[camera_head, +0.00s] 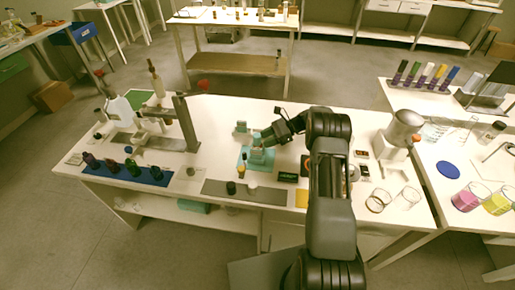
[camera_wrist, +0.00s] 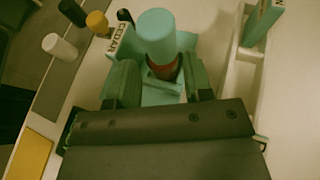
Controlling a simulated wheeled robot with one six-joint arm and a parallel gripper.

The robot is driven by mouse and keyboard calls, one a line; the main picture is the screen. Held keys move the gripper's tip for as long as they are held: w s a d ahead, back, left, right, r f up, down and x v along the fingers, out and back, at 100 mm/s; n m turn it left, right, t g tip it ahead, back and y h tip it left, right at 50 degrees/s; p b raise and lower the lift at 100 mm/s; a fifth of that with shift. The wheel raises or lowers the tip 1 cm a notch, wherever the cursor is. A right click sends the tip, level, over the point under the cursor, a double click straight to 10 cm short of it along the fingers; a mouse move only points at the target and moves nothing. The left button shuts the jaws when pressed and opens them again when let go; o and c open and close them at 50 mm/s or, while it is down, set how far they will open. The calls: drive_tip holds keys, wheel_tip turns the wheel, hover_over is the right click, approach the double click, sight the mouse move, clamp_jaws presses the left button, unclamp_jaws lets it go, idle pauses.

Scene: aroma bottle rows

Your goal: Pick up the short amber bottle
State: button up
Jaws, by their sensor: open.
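In the wrist view a short bottle with a broad teal cap (camera_wrist: 157,35) and a reddish-brown, amber-like body (camera_wrist: 166,68) stands between the two fingers of my gripper (camera_wrist: 160,85). The fingers are apart, one on each side of the bottle; I cannot tell whether either touches it. A small sign reading CEDAR stands just left of the bottle (camera_wrist: 121,35). In the head view my gripper (camera_head: 262,141) is over a teal mat (camera_head: 243,163) at mid-table, and the bottle there is too small to make out clearly.
A blue mat (camera_head: 160,180) with several dark bottles lies at the table's left. A grey mat (camera_head: 215,188) lies in front. In the wrist view a white cylinder (camera_wrist: 60,46), an orange cap (camera_wrist: 97,21) and a teal upright (camera_wrist: 262,22) are nearby.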

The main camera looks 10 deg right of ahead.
drive_tip(key=shift+x, duration=1.35)
drive_tip(key=shift+r, duration=0.1)
drive_tip(key=c, duration=0.6)
